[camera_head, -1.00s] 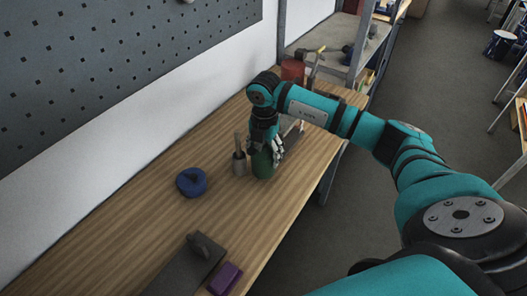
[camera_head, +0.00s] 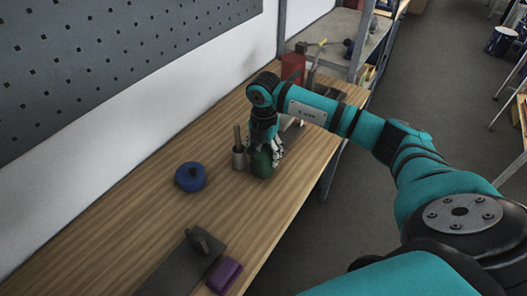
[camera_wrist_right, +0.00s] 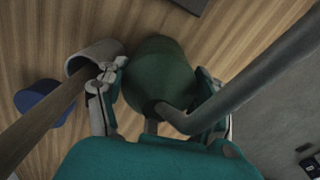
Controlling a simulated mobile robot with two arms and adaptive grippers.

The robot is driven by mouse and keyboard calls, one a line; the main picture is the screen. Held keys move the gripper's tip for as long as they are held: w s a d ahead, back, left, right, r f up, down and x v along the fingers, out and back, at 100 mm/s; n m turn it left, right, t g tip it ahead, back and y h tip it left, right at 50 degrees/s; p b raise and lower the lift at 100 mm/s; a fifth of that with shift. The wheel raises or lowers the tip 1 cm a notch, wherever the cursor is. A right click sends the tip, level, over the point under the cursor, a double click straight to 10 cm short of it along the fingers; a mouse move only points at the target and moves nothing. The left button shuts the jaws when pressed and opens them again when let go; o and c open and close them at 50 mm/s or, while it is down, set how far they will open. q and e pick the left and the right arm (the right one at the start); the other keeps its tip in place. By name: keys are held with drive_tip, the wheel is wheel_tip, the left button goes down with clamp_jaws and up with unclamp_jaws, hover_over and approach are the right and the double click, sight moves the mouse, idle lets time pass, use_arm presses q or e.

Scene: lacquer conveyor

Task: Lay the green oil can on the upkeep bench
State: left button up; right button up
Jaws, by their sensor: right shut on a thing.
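The green oil can (camera_head: 262,165) stands upright on the wooden bench (camera_head: 130,205), or very close above it; I cannot tell if it touches. My right gripper (camera_head: 265,150) points down and is shut on the can. In the right wrist view the green can (camera_wrist_right: 160,78) sits between the two fingers of the right gripper (camera_wrist_right: 158,100), and its grey spout runs up to the right. My left gripper is not in view.
A grey cup with an upright handle (camera_head: 239,158) stands close beside the can. A blue round tin (camera_head: 191,177), a dark plate with a handle (camera_head: 180,270) and a purple block (camera_head: 224,275) lie nearer. A red container (camera_head: 293,66) stands at the far end.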

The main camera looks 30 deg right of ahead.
drive_tip(key=o, duration=1.5)
drive_tip(key=shift+c, duration=0.2)
drive_tip(key=shift+d+r, duration=0.1)
drive_tip(key=shift+r, duration=3.9)
